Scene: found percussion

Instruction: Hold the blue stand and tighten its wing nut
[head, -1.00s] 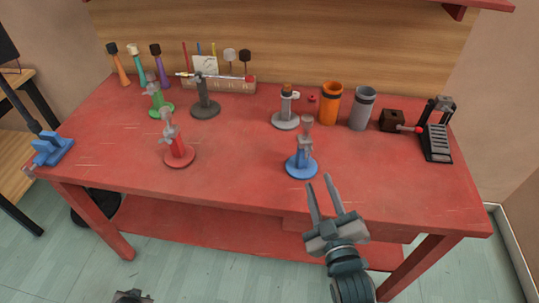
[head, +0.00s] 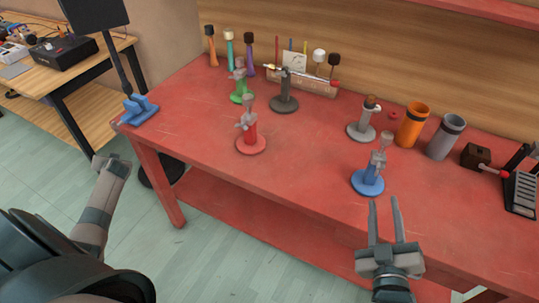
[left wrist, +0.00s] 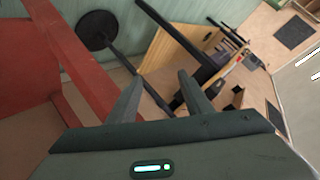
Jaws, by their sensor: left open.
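The blue stand (head: 368,181) stands upright near the front edge of the red table, with a round blue base, a short post and grey fittings on top. Its wing nut is too small to make out clearly. My right gripper (head: 385,206) is open and empty, just in front of the blue stand, fingers pointing toward it and apart from it. My left arm shows at the lower left of the head view. In the left wrist view, my left gripper (left wrist: 159,88) is open and empty beside the table, away from the blue stand.
On the red table (head: 310,170) are a red stand (head: 250,142), a green stand (head: 240,95), a dark stand (head: 284,100) and a grey stand (head: 361,131). An orange cup (head: 412,126) and grey cup (head: 445,138) stand behind. A blue clamp (head: 138,110) grips the left corner.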

